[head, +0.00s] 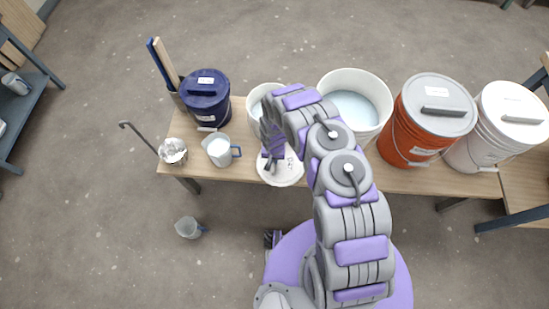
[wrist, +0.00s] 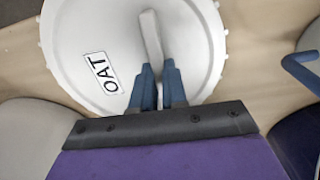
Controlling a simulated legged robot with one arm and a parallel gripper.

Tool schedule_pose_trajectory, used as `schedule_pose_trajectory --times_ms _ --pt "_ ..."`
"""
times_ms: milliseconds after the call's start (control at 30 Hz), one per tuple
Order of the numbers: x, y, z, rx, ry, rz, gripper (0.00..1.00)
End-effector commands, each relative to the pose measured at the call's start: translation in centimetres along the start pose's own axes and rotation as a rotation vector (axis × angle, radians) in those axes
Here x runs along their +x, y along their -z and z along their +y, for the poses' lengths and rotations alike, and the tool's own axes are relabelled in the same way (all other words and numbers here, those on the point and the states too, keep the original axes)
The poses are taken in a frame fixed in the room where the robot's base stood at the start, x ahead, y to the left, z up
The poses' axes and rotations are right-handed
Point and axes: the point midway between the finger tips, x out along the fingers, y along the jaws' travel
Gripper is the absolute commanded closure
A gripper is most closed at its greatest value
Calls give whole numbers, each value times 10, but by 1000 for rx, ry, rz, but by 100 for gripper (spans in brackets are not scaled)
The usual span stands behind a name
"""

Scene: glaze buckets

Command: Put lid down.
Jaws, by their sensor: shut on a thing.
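A round white lid (head: 284,177) is at the front edge of the wooden bench, in front of a small open white bucket (head: 256,97). In the wrist view the lid (wrist: 90,38) shows a label reading OAT and a grey bar handle (wrist: 152,36). My gripper (head: 271,160) is above the lid, and in the wrist view its blue fingers (wrist: 158,84) are closed on the handle. The lid looks flat; whether it touches the bench cannot be told. My arm hides part of the small bucket.
A white jug (head: 218,151) and a metal pot (head: 173,151) stand left of the lid. A lidded navy bucket (head: 206,96) is behind them. A larger open white bucket (head: 354,100), a lidded orange bucket (head: 405,140) and a lidded white bucket (head: 478,147) stand to the right.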

Motion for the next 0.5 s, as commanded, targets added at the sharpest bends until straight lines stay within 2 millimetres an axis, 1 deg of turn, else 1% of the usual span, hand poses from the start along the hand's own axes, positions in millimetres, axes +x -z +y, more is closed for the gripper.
schedule_pose_trajectory --times_ms 100,133,367,500 --pt "4 -1 -3 -3 -3 0 100" --pt "3 -1 -3 -3 -3 0 84" --pt "2 -1 0 -1 1 -1 62" --pt "1 -1 2 -2 5 -1 62"
